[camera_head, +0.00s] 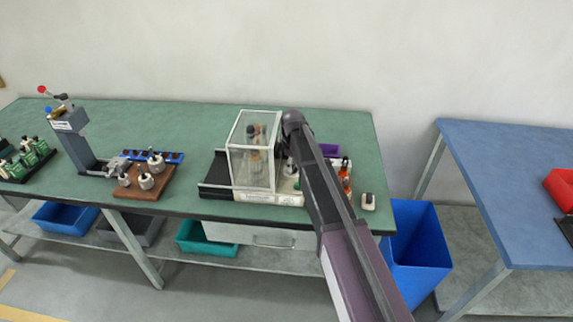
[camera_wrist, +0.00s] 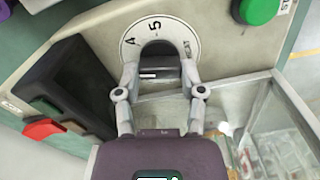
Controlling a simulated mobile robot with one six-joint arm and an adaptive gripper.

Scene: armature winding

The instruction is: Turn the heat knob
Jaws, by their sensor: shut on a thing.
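My gripper (camera_wrist: 160,70) is shut on the heat knob, one finger on each side. The fingers hide part of the knob and dial. In the head view the machine, with its clear guard box (camera_head: 253,160), stands on the green bench (camera_head: 210,118). There my arm hides the knob and most of the gripper.

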